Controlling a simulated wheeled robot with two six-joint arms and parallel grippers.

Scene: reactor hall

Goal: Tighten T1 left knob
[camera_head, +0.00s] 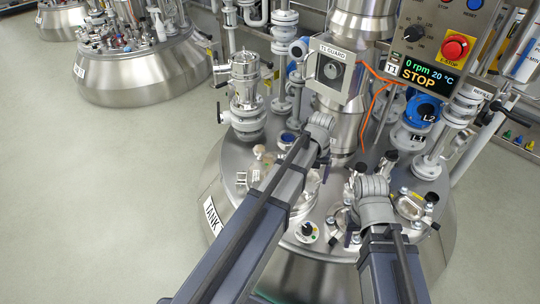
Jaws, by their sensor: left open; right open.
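The steel tank T1 (232,190) stands in front of me with a domed top full of fittings. A round black knob (306,230) sits on a pale disc near the tank's front edge, left of my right gripper. Several dark knobs also sit around the hatch at right, such as one knob (432,197). I cannot tell which is the left knob. My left gripper (321,135) is open over the middle of the tank top, near the T1 guard box. My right gripper (370,188) is open over the front right of the top. The wrists hide most of the fingers.
The T1 guard box (331,72) and steel column stand behind my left gripper, with orange cables beside them. A control panel (435,45) reads 0 rpm, 20 °C, STOP. A valve (246,90) rises at left. The floor at left (110,200) is clear.

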